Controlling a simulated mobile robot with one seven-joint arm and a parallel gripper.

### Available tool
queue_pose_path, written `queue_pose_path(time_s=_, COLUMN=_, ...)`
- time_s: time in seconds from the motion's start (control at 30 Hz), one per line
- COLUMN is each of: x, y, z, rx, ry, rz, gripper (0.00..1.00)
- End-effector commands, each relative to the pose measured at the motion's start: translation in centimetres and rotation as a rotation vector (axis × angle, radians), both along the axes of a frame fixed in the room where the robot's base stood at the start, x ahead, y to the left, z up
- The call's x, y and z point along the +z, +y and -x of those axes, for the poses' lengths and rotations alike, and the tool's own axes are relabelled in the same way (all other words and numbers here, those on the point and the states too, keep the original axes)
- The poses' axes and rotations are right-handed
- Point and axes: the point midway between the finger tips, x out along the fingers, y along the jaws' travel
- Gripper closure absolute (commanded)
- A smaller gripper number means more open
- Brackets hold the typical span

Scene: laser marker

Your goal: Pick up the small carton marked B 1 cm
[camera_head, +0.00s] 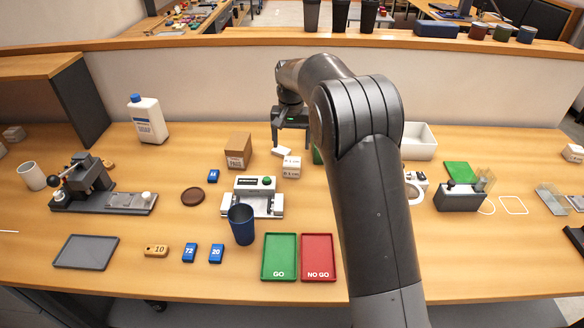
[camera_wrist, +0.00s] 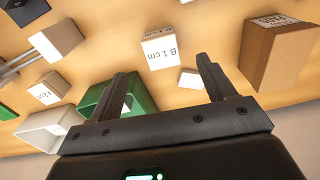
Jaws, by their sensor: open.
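The small white carton marked B 1 cm (camera_wrist: 160,48) stands on the wooden table, its lettering facing up in the wrist view. In the head view the matching white carton (camera_head: 291,167) stands just right of a brown box. My gripper (camera_head: 290,142) is over the table behind the carton. In the wrist view my gripper (camera_wrist: 162,70) is open and empty, and the carton shows beyond the fingertips, apart from them. A small white block (camera_wrist: 190,80) lies close to the right finger; it also shows in the head view (camera_head: 281,151).
A white device with a green knob (camera_head: 252,197) stands in front. A green open container (camera_wrist: 135,100) is near the left finger. A white bin (camera_head: 418,143) is right of my arm. Green and red trays lie at the front.

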Motion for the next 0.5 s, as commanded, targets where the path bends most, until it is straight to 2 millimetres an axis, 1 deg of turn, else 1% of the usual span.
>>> queue_pose_path(time_s=0.3, x=-4.5, y=0.1, z=-0.2, rx=-0.001, ry=0.003, rz=0.002, gripper=0.25)
queue_pose_path(time_s=0.4, x=-5.4, y=0.1, z=-0.2, rx=-0.001, ry=0.002, rz=0.002, gripper=0.25)
queue_pose_path(time_s=0.5, x=-5.9, y=0.1, z=-0.2, rx=-0.001, ry=0.002, rz=0.002, gripper=0.25)
